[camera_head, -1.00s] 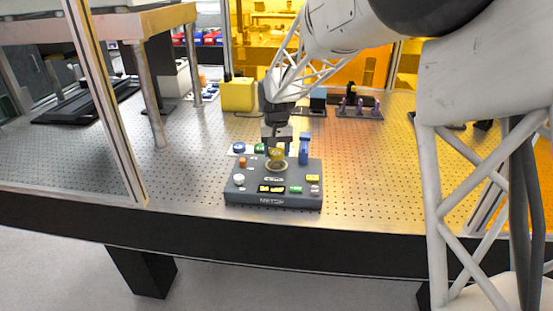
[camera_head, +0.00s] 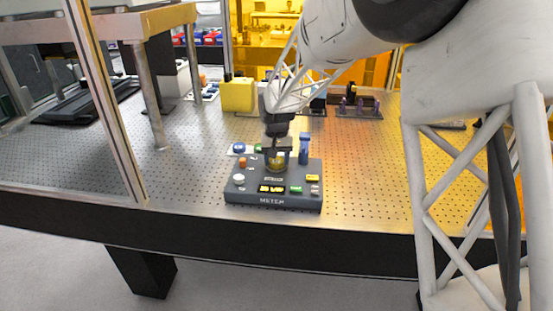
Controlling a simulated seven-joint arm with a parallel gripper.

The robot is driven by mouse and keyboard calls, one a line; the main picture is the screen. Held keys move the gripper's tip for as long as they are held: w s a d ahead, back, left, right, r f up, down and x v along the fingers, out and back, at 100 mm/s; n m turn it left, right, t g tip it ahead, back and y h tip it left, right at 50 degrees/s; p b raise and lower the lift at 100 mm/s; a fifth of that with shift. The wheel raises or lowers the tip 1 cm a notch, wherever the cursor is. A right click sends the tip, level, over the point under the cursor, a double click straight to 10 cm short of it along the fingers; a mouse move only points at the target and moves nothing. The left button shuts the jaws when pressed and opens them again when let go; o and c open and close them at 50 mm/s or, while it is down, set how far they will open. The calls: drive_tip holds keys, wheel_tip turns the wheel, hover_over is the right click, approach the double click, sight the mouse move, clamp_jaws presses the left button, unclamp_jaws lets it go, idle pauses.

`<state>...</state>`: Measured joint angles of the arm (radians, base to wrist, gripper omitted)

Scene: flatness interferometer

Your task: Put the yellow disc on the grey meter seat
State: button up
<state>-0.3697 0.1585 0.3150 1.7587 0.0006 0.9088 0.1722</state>
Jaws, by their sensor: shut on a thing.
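The yellow disc (camera_head: 277,158) shows small between the fingertips of my gripper (camera_head: 277,153). My gripper points down and is shut on the disc, right over the ring-shaped seat (camera_head: 274,169) on the grey meter (camera_head: 272,201). The disc is at or just above the seat; I cannot tell whether it touches. My gripper hides part of the disc and the back of the seat.
Coloured buttons and labels cover the meter's top, with a white knob (camera_head: 239,178) at left. A blue upright post (camera_head: 304,149) stands close to the right of my gripper. The perforated table (camera_head: 370,190) is clear at right.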

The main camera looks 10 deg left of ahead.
sight(277, 161)
drive_tip(key=shift+f, duration=0.15)
drive_tip(key=o, duration=0.9)
drive_tip(key=shift+o, duration=0.2)
wheel_tip(277, 161, up, 12)
idle(0.3)
idle(0.6)
drive_tip(key=shift+d+r, duration=0.1)
drive_tip(key=shift+r, duration=0.1)
